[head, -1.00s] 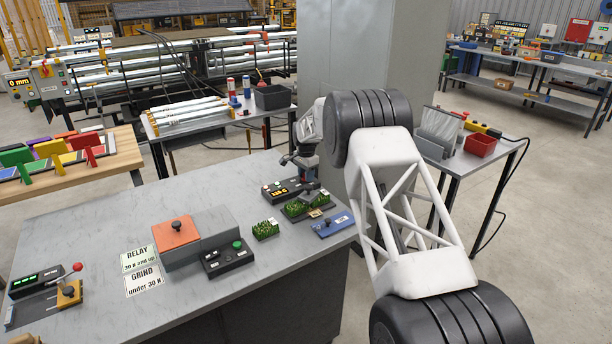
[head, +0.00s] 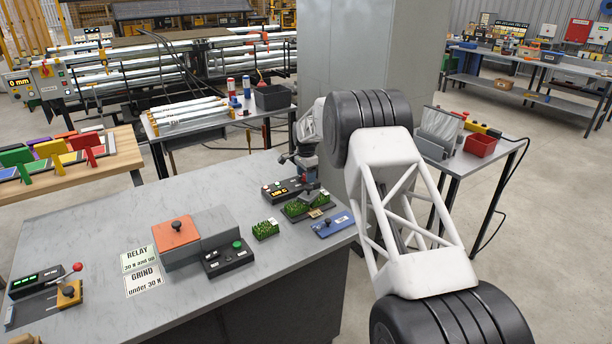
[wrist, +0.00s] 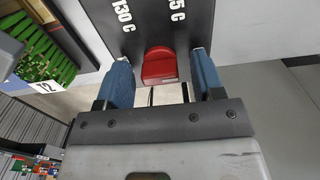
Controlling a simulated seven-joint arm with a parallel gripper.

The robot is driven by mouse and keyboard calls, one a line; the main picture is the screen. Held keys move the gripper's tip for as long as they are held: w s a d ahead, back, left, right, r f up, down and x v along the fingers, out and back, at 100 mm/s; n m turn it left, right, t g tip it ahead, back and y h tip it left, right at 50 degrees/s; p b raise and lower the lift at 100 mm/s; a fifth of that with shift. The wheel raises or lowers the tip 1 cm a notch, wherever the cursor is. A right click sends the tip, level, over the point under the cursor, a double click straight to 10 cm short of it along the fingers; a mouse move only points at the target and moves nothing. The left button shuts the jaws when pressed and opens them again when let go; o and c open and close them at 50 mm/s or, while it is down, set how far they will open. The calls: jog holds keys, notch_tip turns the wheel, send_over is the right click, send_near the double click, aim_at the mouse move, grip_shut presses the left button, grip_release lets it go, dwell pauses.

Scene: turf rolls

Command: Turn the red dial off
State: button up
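The red dial (wrist: 158,67) sits on a dark panel (wrist: 136,22) with white markings, partly readable as "T30 C" and "5 C", in the wrist view. My gripper (wrist: 161,60) is open, with one blue-padded finger on each side of the dial. A gap shows between the dial and each pad, so I see no grip on it. In the head view my gripper (head: 305,166) points down over the back right of the grey bench, beside a black box with an orange display (head: 281,191).
Turf pieces (head: 300,209) lie close in front of my gripper, and a turf tray with a "12" label (wrist: 44,87) shows at left in the wrist view. A blue plate (head: 333,224) and a black box with a green button (head: 228,257) stand nearer. The bench's left middle is clear.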

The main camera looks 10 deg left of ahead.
jog(key=shift+r, duration=3.9)
